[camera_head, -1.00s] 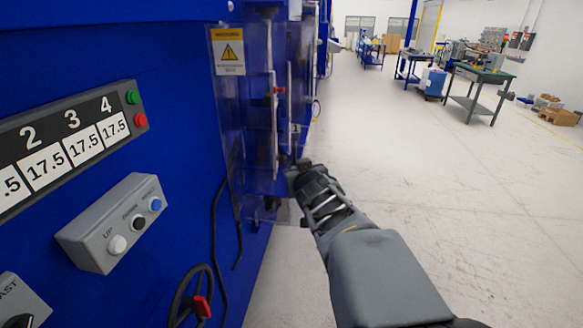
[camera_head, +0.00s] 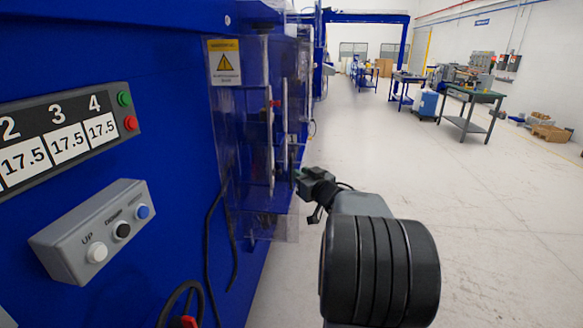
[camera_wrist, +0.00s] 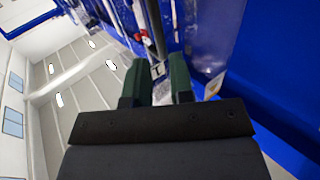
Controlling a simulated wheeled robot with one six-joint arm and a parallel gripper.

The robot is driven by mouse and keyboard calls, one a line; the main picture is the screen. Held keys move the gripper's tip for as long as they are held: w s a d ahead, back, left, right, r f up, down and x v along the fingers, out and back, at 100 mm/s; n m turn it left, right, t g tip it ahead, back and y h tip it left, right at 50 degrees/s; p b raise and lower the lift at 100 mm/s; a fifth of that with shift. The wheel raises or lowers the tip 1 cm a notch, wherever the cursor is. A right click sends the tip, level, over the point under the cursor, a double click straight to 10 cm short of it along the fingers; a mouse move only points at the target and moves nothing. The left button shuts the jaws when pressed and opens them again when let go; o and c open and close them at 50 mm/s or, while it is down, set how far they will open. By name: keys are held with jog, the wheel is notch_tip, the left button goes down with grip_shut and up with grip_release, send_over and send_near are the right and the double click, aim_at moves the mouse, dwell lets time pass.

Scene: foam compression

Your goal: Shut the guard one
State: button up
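The guard (camera_head: 228,130) is a clear plastic panel on the blue machine, with a yellow warning label at its upper left. My gripper (camera_head: 299,174) is at the right side of the guard, low down, beside a dark upright handle. In the wrist view its two green fingers (camera_wrist: 162,80) stand apart with a gap between them. A small pale tag (camera_wrist: 158,70) and a rod show beyond the gap. Nothing is clearly held between the fingers. Whether the fingertips touch the handle cannot be told.
A control box (camera_head: 95,230) with UP and DOWN buttons and a display panel (camera_head: 65,140) are on the blue machine at left. A black handwheel (camera_head: 182,305) is below. Open floor (camera_head: 450,220) lies to the right, with workbenches (camera_head: 470,100) far back.

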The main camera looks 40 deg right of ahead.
send_over(291, 188)
jog(key=shift+w+d+p, duration=0.2)
jog(key=shift+w+p, duration=0.05)
jog(key=shift+p, duration=0.05)
grip_shut()
dwell(0.4)
